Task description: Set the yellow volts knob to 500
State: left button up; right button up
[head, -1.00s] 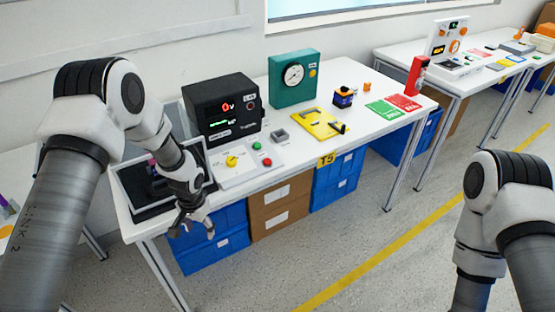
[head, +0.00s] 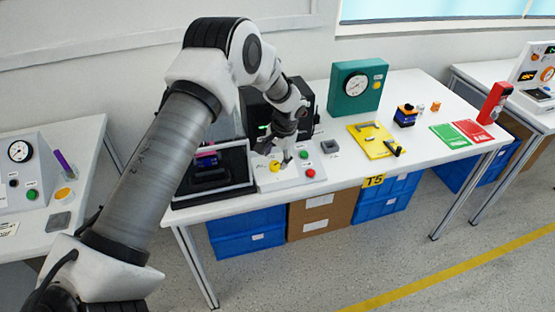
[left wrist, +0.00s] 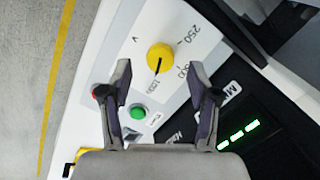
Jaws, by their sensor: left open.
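The yellow volts knob (left wrist: 160,56) sits on a pale sloped panel; in the head view the knob (head: 274,167) shows just below my left gripper (head: 280,157). In the left wrist view my left gripper (left wrist: 160,78) is open, its fingers on either side of the knob's lower edge, apart from it. The knob's dark pointer line points down the picture, towards a small label that seems to read 1000. A 250 label is at the upper right; another label ending in 00 is partly hidden by the right finger. My right gripper is not in view.
A green button (left wrist: 138,112) and a red button (head: 310,173) share the panel (head: 290,182). The black meter (head: 305,95) stands behind, its display partly covered by my arm. A dark tray (head: 213,183) is left of the panel, a grey block (head: 330,146) to its right.

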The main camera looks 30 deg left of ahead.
aim_at(274, 165)
pick_arm(q)
jog(key=x, duration=0.4)
jog(key=shift+w+f, duration=0.15)
jog(key=shift+w, duration=0.2)
jog(key=shift+s, duration=0.1)
jog(key=shift+s+r, duration=0.1)
jog(key=shift+r, duration=0.15)
jog(key=shift+c, duration=1.4)
jog(key=c, duration=0.9)
